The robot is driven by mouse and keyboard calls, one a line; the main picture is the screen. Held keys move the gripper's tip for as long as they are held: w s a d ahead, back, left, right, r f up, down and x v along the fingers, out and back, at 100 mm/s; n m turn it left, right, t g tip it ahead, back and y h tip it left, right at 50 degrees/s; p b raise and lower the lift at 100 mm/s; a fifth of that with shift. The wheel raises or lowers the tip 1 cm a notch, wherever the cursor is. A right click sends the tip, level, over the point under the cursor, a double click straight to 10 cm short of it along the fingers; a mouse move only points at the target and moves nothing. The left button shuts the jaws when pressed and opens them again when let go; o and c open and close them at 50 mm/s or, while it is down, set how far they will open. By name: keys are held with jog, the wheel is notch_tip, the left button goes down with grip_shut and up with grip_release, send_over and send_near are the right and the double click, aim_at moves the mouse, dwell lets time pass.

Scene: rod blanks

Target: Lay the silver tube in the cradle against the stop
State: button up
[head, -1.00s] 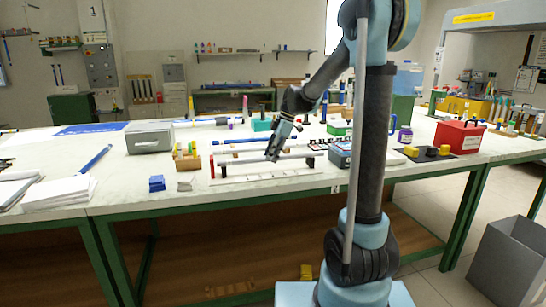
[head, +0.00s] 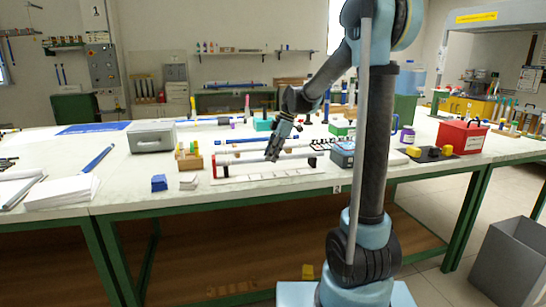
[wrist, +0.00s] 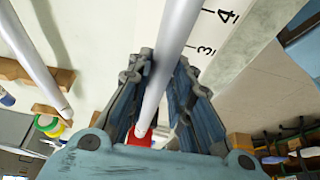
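The silver tube (head: 255,159) lies lengthwise along the cradle, between a red stop (head: 214,167) at the left and a black support (head: 312,162) at the right. My gripper (head: 273,157) is over the middle of the tube, pointing down. In the wrist view the tube (wrist: 168,50) runs between the two fingers (wrist: 164,72), which are close on both sides of it. The tube's lower end reaches the red stop (wrist: 139,137) there; whether they touch is hard to tell. The fingers partly hide the tube's seating.
A white numbered strip (head: 265,177) lies along the cradle's front. Blue tubes (head: 245,141) lie behind it.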

jog(key=o, duration=0.5)
jog(key=shift+c, duration=0.2)
